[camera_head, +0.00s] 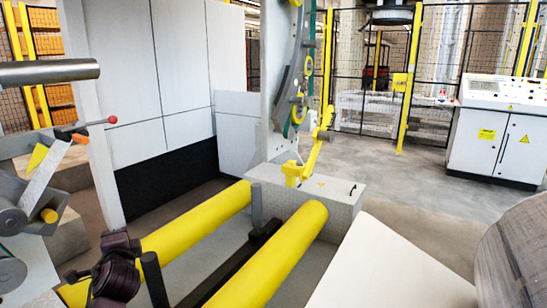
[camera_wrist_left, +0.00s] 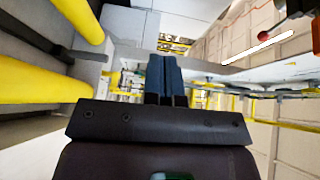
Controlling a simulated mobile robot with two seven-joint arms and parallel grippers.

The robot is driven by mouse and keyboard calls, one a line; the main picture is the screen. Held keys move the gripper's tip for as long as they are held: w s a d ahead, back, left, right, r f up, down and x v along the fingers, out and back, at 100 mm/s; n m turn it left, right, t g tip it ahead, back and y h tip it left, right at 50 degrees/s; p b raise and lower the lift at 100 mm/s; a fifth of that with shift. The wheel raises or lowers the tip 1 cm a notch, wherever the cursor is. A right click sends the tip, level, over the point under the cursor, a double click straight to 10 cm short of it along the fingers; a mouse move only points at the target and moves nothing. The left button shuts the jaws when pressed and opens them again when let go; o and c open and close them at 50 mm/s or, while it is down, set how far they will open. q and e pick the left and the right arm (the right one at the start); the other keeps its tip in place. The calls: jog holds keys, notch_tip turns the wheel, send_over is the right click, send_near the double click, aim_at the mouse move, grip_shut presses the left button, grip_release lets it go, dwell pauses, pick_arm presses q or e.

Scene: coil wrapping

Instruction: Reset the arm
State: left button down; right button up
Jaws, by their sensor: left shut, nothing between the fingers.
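My left gripper (camera_wrist_left: 162,80) is in the wrist view, its two dark blue fingers pressed together with nothing between them. In the head view, dark parts of my left arm stand at the lower left, beside the left yellow roller. The fingertips cannot be made out there. My right gripper is in neither view.
Two long yellow rollers, left (camera_head: 195,221) and right (camera_head: 275,262), lie ahead with a dark bar between them. A machine with a red-knobbed lever (camera_head: 112,119) stands left. A coil (camera_head: 520,250) is at right. A white control cabinet (camera_head: 500,130) stands behind; open floor (camera_head: 420,190) lies before it.

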pick_arm(q)
jog(key=s+d+f+n+h+p, duration=0.2)
jog(key=s+d+f+n+h, duration=0.6)
jog(key=s+d+f, duration=0.45)
jog(key=s+f+n+g+p, duration=0.1)
jog(key=s+f, duration=0.2)
jog(key=s, duration=0.5)
jog(key=s+d+f+g+p, duration=0.1)
jog(key=s+f, duration=0.2)
jog(key=s, duration=0.6)
jog(key=s+f+n+g+h+p, duration=0.1)
jog(key=s+f+g, duration=0.1)
jog(key=s, duration=0.6)
jog(key=shift+s+d+f+n, duration=0.2)
jog(key=shift+d+f+n, duration=0.15)
jog(key=shift+f, duration=0.3)
